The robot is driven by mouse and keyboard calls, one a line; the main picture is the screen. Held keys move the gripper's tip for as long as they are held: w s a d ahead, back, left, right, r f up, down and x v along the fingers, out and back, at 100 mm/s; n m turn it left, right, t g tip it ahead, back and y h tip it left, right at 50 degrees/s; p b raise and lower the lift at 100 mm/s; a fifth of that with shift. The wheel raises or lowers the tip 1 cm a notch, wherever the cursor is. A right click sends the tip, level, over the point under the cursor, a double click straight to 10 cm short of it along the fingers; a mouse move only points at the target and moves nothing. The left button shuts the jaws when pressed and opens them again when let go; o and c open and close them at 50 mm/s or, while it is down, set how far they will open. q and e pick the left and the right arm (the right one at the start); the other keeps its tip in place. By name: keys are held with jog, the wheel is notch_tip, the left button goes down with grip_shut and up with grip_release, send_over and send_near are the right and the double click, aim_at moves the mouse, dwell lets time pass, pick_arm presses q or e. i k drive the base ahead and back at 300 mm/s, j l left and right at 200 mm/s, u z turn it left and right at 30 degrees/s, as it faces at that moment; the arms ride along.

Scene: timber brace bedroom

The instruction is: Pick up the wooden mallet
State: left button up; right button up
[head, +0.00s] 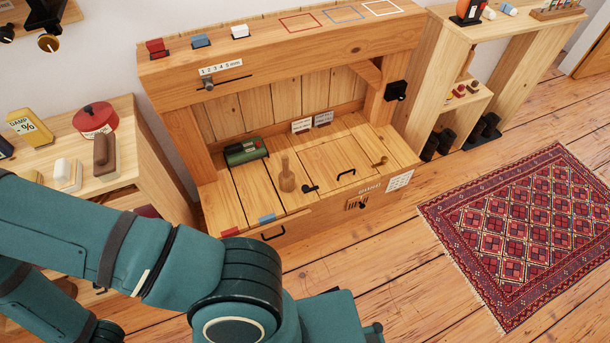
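A light wooden piece that looks like the mallet (287,181) stands upright on the timber bench's plank top, its narrow handle up and its thicker round end down. It is left of the bench top's middle, just left of a small black latch (310,188). Nothing touches it from above. My teal left arm crosses the lower left foreground, well in front of the mallet. Neither gripper's fingers show in the head view.
A green device (245,151) lies behind and left of the mallet. The bench's upper beam (345,45) overhangs the back of the plank top. A side cabinet (130,110) stands left, shelves (480,35) stand right, and a red rug (525,230) covers the floor.

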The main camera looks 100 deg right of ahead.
aim_at(287, 178)
jog(key=z, duration=1.35)
jog(key=k+z, duration=0.1)
jog(key=z, duration=1.25)
jog(key=k+z, duration=0.1)
jog(key=z, duration=0.35)
